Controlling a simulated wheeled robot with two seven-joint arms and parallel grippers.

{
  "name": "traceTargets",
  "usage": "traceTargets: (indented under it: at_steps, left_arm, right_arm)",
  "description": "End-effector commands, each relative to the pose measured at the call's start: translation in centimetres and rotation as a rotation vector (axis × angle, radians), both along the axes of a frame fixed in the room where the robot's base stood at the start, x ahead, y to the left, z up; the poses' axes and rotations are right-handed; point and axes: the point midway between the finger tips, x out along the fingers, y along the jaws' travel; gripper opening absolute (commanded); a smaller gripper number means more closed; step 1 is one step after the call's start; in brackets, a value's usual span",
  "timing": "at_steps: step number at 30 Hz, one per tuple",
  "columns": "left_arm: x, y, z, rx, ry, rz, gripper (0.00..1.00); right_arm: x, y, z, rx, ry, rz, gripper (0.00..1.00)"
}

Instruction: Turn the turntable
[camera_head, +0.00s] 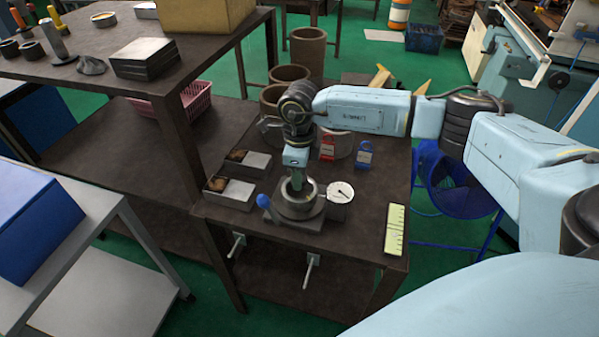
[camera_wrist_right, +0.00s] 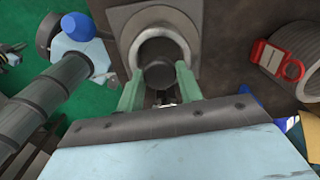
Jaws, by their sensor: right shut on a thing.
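The turntable (camera_head: 301,206) is a grey round chuck with a raised ring on a base, standing near the front of the low dark table. A lever with a blue ball knob (camera_head: 263,200) sticks out at its left; the knob also shows in the right wrist view (camera_wrist_right: 78,26). My right gripper (camera_head: 297,182) points down at the turntable from above. The exact contact is partly hidden. My left gripper is not in view.
A round dial gauge (camera_head: 340,197) stands close at the turntable's right. Open boxes (camera_head: 230,193) lie to its left. A red tag (camera_head: 327,148) and a blue tag (camera_head: 365,153) stand behind. A yellow-green scale (camera_head: 395,230) lies near the right edge.

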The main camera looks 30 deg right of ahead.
Motion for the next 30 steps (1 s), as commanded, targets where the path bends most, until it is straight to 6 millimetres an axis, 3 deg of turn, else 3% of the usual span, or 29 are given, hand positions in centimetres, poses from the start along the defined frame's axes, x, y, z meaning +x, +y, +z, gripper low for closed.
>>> traceTargets:
  at_steps: [2, 3, 8, 16, 20, 30]
  left_arm:
    - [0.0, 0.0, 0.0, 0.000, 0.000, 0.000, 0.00]
    - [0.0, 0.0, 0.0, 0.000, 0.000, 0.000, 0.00]
    - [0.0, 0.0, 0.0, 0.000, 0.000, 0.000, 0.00]
    - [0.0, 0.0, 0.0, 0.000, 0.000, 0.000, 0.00]
    - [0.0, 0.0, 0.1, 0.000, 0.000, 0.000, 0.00]
    - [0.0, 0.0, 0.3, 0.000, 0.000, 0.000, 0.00]
  right_arm:
    - [0.2, 0.0, 0.2, 0.001, -0.006, -0.002, 0.13]
    - [0.2, 0.0, 0.2, 0.001, -0.006, -0.002, 0.37]
    - [0.1, 0.0, 0.1, 0.001, -0.004, -0.002, 0.57]
    - [0.1, 0.0, 0.1, 0.001, -0.002, -0.002, 0.57]
    - [0.1, 0.0, 1.1, 0.000, -0.004, -0.002, 0.57]
    - [0.1, 0.0, 8.3, 0.000, -0.007, -0.002, 0.57]
